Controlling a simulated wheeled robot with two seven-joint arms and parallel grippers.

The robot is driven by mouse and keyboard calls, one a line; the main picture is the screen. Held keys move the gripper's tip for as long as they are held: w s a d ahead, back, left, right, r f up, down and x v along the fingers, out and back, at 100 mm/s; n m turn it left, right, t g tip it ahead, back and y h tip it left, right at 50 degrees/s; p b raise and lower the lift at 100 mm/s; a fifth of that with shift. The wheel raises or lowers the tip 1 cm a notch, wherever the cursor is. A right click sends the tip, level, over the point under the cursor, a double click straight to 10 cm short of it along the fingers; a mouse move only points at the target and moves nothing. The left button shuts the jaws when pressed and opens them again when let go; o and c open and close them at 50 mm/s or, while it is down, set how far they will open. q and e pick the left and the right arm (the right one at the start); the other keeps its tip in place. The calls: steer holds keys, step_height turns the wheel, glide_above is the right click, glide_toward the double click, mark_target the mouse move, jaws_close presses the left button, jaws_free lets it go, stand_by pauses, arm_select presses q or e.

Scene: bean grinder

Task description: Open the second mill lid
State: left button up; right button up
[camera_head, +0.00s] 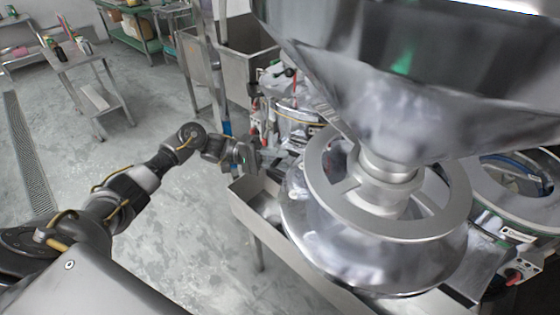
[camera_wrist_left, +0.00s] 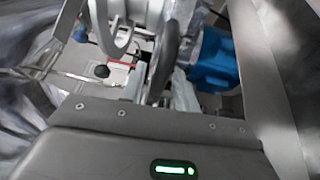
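My left arm reaches in from the left, and its gripper (camera_head: 252,157) is beside the front left of a smaller steel mill (camera_head: 297,118) behind the big machine. In the left wrist view the gripper body fills the bottom, with a white curved part (camera_wrist_left: 112,32) and a dark upright part (camera_wrist_left: 166,55) just beyond it. I cannot tell whether the fingers are open or touching anything. The mill's lid is mostly hidden behind the large hopper. Another round steel mill opening (camera_head: 515,190) with a blue inner edge shows at the right. My right gripper is not in view.
A large steel hopper (camera_head: 400,80) with a ring-shaped disc (camera_head: 445,222) stands close in front at the right. A steel trough (camera_head: 240,200) runs below the gripper. A blue part (camera_wrist_left: 215,65) shows in the left wrist view. The floor (camera_head: 160,240) at left is clear.

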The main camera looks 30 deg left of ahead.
arm_select(q)
steer(key=shift+a, duration=0.1)
steer(key=a+b, duration=0.1)
steer(key=a, duration=0.2)
steer(key=s+a+b, duration=0.1)
steer(key=a+b, duration=0.1)
steer(key=a, duration=0.2)
steer(key=a+b, duration=0.2)
steer(key=a, duration=0.1)
steer(key=shift+s+a+f, duration=0.25)
steer(key=shift+s, duration=0.1)
